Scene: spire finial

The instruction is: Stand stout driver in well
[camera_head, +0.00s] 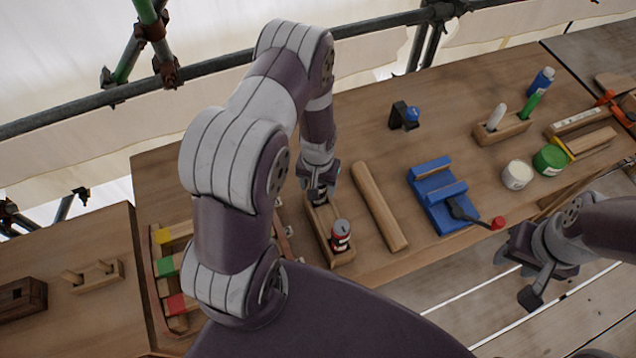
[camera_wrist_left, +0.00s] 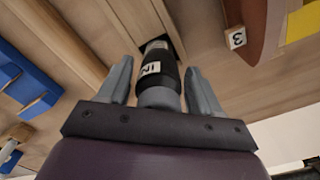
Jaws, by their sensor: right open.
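A long wooden block (camera_head: 342,260) lies on the bench in the head view. My left gripper (camera_head: 318,194) is over its far end. In the left wrist view a thick dark driver (camera_wrist_left: 160,82) with a white label stands between my left fingers (camera_wrist_left: 160,78). Narrow gaps show on both sides of it. Its lower end meets a dark square well (camera_wrist_left: 178,46); how deep it sits is hidden. My right gripper (camera_head: 515,278) is open and empty.
A wooden roller (camera_head: 380,207) lies right of the block. A blue fixture (camera_head: 440,195) with a black-and-red tool (camera_head: 470,214) is further right. White (camera_head: 516,174) and green (camera_head: 550,158) pots stand beyond. A frame with coloured parts (camera_head: 165,266) is left.

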